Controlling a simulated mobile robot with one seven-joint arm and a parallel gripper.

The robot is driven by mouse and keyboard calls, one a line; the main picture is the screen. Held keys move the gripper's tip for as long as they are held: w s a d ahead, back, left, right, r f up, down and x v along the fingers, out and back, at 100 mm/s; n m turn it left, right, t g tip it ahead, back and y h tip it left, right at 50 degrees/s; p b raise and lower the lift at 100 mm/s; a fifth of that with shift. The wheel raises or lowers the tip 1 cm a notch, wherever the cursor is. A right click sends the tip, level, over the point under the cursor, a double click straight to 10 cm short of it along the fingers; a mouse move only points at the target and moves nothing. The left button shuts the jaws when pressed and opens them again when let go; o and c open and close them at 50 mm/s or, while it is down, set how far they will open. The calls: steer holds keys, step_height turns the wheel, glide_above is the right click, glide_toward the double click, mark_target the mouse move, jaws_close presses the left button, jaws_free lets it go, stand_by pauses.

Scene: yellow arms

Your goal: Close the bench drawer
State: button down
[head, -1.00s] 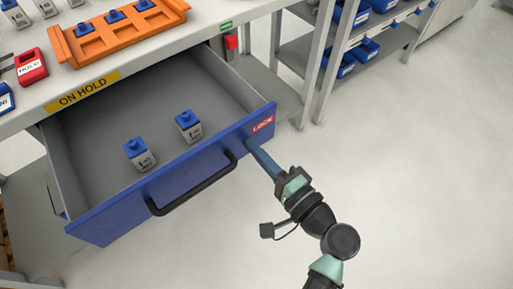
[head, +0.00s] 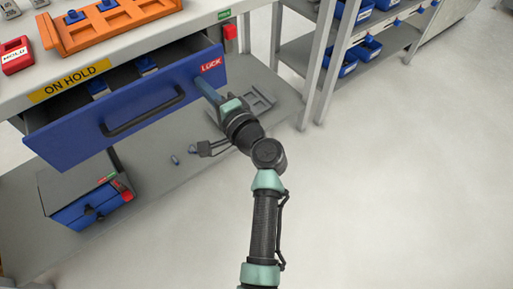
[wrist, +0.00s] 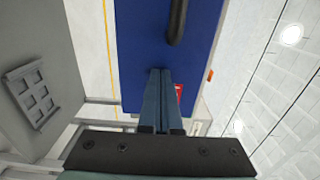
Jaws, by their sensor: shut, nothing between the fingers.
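The blue bench drawer (head: 135,108) is partly open under the bench top in the head view. It has a black handle (head: 143,115) and a red label at its right end. In the wrist view the fingers (wrist: 160,95) point at the blue front (wrist: 140,45) beside the handle. They seem to touch it.
The bench top (head: 150,42) carries an orange rack (head: 105,28) and a red block (head: 16,55). A lower shelf holds a small blue-fronted box (head: 85,200), a grey tray (head: 250,100) and small loose pieces. Bench legs stand at right; the floor there is clear.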

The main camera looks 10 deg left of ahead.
steer(key=b+x, duration=0.3)
steer(key=x, duration=0.5)
steer(key=shift+r, duration=0.35)
steer(key=shift+a, duration=0.15)
